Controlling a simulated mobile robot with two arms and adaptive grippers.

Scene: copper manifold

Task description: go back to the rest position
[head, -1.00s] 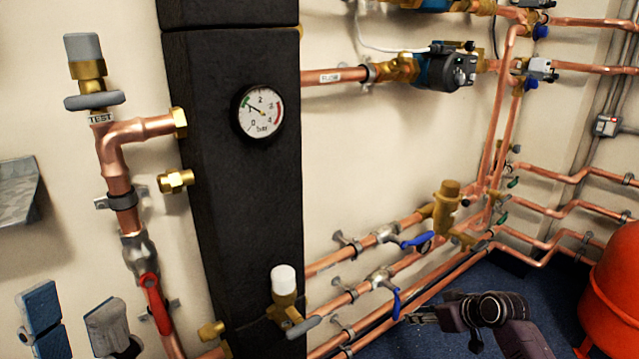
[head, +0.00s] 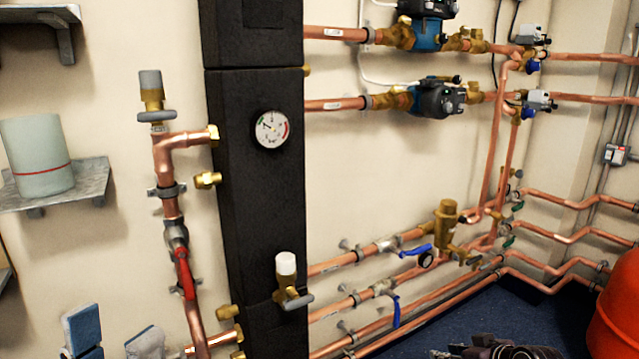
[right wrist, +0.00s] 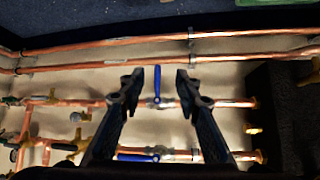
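My left gripper (head: 113,332) shows at the bottom left of the head view. Its two blue-grey fingertips are apart with nothing between them, in front of the cream wall. My right arm shows only as a dark part at the bottom edge of the head view, right of the middle. In the right wrist view my right gripper (right wrist: 160,80) has its two black fingers apart and empty. A blue-handled valve (right wrist: 157,87) shows in the gap behind them, on a copper pipe.
A black column (head: 240,190) with a pressure gauge (head: 270,129) stands at centre left. Copper pipes, pumps and blue-handled valves (head: 396,310) line the wall. A red vessel (head: 618,310) stands at right. A shelf (head: 90,185) holds a pale cylinder (head: 38,157). Blue floor lies at lower right.

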